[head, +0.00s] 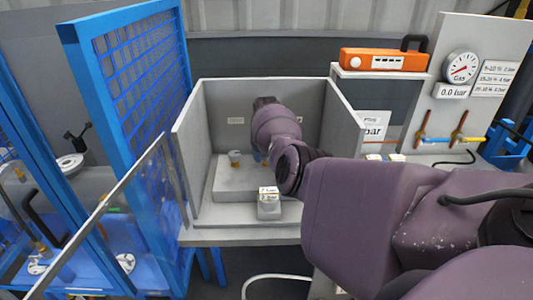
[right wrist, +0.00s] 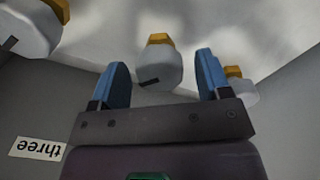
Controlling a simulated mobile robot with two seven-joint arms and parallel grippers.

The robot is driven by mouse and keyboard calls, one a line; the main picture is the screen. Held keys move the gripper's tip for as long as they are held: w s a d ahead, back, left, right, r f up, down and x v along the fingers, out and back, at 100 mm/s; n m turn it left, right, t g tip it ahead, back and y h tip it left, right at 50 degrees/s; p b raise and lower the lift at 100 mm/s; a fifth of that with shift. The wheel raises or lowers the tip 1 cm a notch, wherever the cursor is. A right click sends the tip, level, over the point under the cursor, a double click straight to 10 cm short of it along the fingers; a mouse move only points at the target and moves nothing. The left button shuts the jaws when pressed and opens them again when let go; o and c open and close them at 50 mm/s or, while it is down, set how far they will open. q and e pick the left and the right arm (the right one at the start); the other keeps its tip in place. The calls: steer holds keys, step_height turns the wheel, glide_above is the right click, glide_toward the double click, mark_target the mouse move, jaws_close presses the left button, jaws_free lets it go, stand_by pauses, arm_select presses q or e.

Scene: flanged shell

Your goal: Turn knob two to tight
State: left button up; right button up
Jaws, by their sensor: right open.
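In the right wrist view a white knob with a yellow base and a dark pointer mark (right wrist: 160,64) sits in the middle, between the spread blue fingers of my right gripper (right wrist: 160,82). The fingers stand apart from its sides. A second knob (right wrist: 28,28) is at the upper left and a third (right wrist: 236,86) is at the right, partly behind a finger. An upside-down label "three" (right wrist: 38,148) is at the left; no label "two" is readable. My left gripper is out of view.
Grey walls (head: 347,112) enclose the knobs' booth on three sides. A small labelled block (head: 268,208) stands at its front. A blue mesh fence (head: 145,90) is at the left. An orange device (head: 385,60) and a gas gauge (head: 460,67) are at the right.

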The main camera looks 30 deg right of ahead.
steer(key=shift+c, duration=0.2)
steer(key=c, duration=0.7)
steer(key=shift+c, duration=1)
